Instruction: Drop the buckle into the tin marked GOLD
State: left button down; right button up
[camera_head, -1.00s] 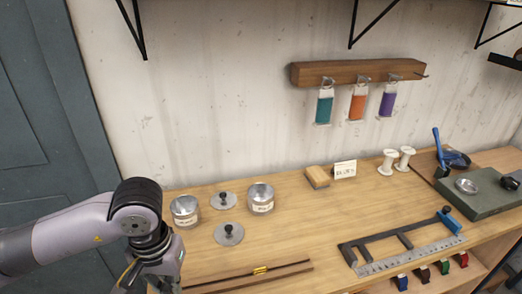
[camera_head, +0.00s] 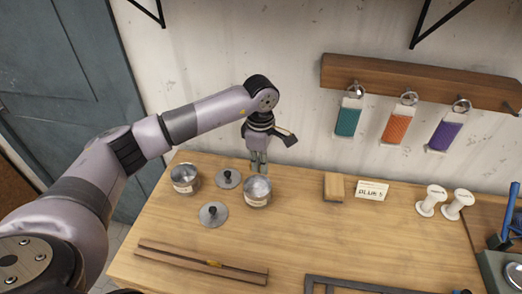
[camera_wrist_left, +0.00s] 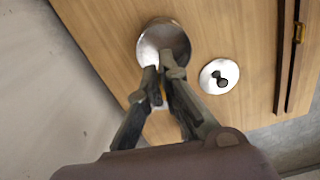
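Two open metal tins with pale labels stand on the bench: a left tin (camera_head: 185,179) and a right tin (camera_head: 257,191). I cannot read the labels, so I cannot tell which is GOLD. My left gripper (camera_head: 258,165) points down just behind and over the right tin. In the left wrist view, the fingertips (camera_wrist_left: 160,78) overlap the near part of that tin (camera_wrist_left: 165,36). My right gripper is not in view.
Two knobbed lids lie by the tins, one between them (camera_head: 228,179) and one in front (camera_head: 214,214). A wooden rail (camera_head: 165,252) with a small gold piece (camera_head: 213,263) lies nearer. A wooden block (camera_head: 334,186), a card (camera_head: 372,191) and white spools (camera_head: 432,201) stand right.

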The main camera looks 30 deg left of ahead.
pick_arm(q)
notch_tip(320, 180, down, 6)
jog(key=w+n+b, duration=0.1)
jog(key=b, duration=0.2)
jog(key=shift+a+n, duration=0.4)
jog(key=shift+a, duration=0.05)
jog(key=c, duration=1.7)
grip_release()
